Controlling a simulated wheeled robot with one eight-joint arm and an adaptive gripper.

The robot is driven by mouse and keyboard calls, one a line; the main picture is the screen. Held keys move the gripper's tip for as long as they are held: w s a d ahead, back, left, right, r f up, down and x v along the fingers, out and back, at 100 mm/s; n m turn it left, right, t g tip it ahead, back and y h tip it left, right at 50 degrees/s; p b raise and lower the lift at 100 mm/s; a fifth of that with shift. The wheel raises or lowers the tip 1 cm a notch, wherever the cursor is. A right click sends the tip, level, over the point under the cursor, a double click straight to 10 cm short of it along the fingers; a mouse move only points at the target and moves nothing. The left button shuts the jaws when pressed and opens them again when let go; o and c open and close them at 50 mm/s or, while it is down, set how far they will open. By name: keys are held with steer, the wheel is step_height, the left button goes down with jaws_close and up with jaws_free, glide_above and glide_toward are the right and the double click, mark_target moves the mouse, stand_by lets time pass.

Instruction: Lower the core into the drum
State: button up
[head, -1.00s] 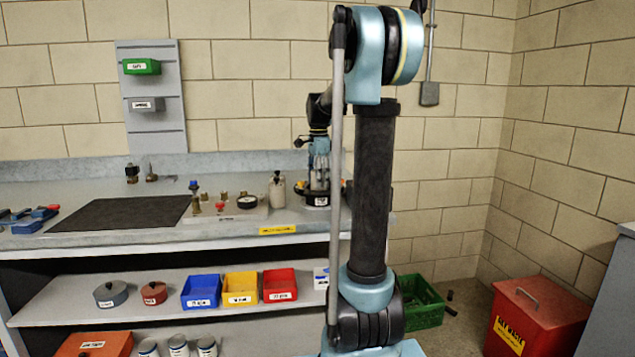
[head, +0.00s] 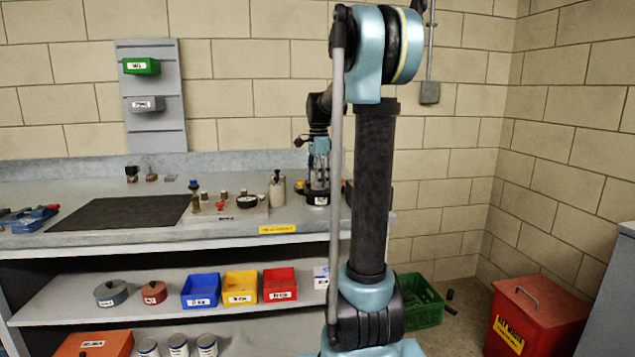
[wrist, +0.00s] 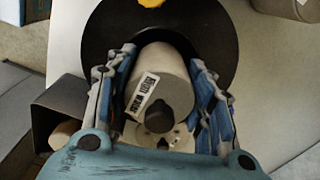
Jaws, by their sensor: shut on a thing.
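The core (wrist: 165,75) is a pale grey cylinder with a white label and a dark round knob on its near end. My gripper (wrist: 162,58) is shut on it, with a blue-grey finger along each side. The black round drum (wrist: 103,32) lies beyond the fingertips, around the core's far end in the wrist view. How deep the core sits in it, if at all, cannot be told. In the head view my gripper (head: 318,168) points down over the drum (head: 316,197) on the bench; my arm partly blocks this area.
A pale canister (head: 277,190) and a plate with several fittings (head: 228,211) stand left of the drum. A dark box-like holder (wrist: 68,112) lies left of my gripper in the wrist view. A dark mat (head: 130,212) lies clear on the bench (head: 200,240).

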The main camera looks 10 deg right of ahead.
stand_by(0.3)
steer(key=shift+f, duration=0.25)
steer(key=shift+r, duration=0.3)
steer(key=o, duration=1.4)
steer(key=shift+c, duration=0.2)
steer(key=o, duration=0.4)
